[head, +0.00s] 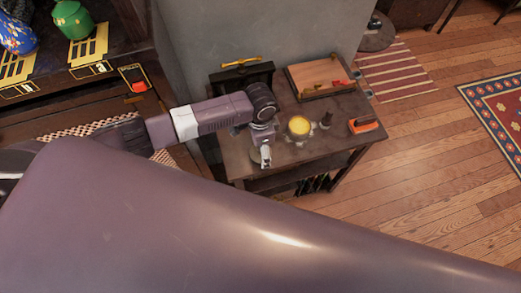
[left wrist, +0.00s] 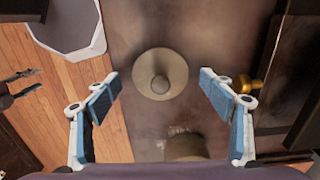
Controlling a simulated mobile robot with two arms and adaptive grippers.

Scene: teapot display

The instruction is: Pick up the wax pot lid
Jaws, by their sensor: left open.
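The wax pot lid, a round beige cone with a knob in its middle (left wrist: 160,74), lies on the dark table top in the left wrist view. My left gripper (left wrist: 158,88) is open and empty, with its two blue-padded fingers spread on either side of the lid in the picture. In the head view my left gripper (head: 266,156) points down over the table's near left part; I cannot make out the lid there. A pot of yellow wax (head: 299,126) stands to its right.
The small wooden table (head: 240,170) also bears a black box with a brass handle (head: 240,80), a wooden board (head: 320,74), a dark small item (head: 326,119) and an orange-handled tool (head: 364,125). A pale angular container (left wrist: 70,35) is at the wrist view's top left.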

